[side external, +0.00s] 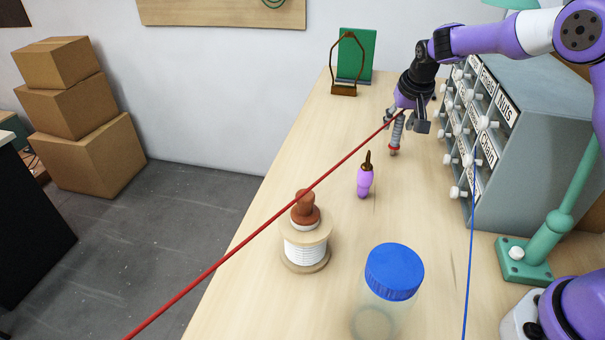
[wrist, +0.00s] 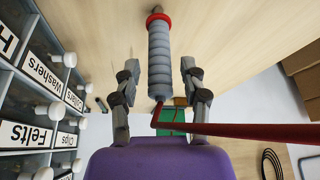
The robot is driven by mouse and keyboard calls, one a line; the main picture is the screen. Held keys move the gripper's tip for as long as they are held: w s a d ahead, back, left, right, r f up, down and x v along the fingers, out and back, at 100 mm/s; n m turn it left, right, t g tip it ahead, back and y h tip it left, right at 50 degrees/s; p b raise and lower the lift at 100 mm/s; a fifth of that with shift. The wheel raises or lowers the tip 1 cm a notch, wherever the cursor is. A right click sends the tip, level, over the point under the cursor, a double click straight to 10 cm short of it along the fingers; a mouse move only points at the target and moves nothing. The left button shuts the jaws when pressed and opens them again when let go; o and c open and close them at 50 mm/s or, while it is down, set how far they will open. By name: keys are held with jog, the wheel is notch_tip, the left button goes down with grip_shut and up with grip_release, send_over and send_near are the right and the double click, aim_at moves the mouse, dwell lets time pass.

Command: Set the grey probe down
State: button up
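The grey probe (side external: 397,132) is a ribbed grey rod with a red collar near its lower end. It hangs or stands roughly upright at the table's far right; I cannot tell whether its tip touches the wood. A red cable (side external: 250,236) runs from its upper end across to the lower left. In the wrist view the probe (wrist: 160,60) lies between the two fingers of my gripper (wrist: 159,82), with a visible gap on each side. My gripper (side external: 405,123) is open around the probe, pointing down.
The labelled drawer cabinet (side external: 535,140) stands close to the right of my gripper. A green board (side external: 354,55) stands behind. A blue cable (side external: 469,260) hangs right.

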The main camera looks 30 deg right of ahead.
jog(key=s+a+f+v, duration=0.1)
jog(key=v, duration=1.4)
jog(key=s+a+f+n+y, duration=0.1)
jog(key=s+a+n, duration=0.2)
jog(key=s, duration=0.6)
jog(key=s+a+f+n+t+y, duration=0.1)
jog(key=s+a+n, duration=0.2)
jog(key=s+a, duration=0.3)
jog(key=s, duration=0.4)
jog(key=shift+t, duration=0.3)
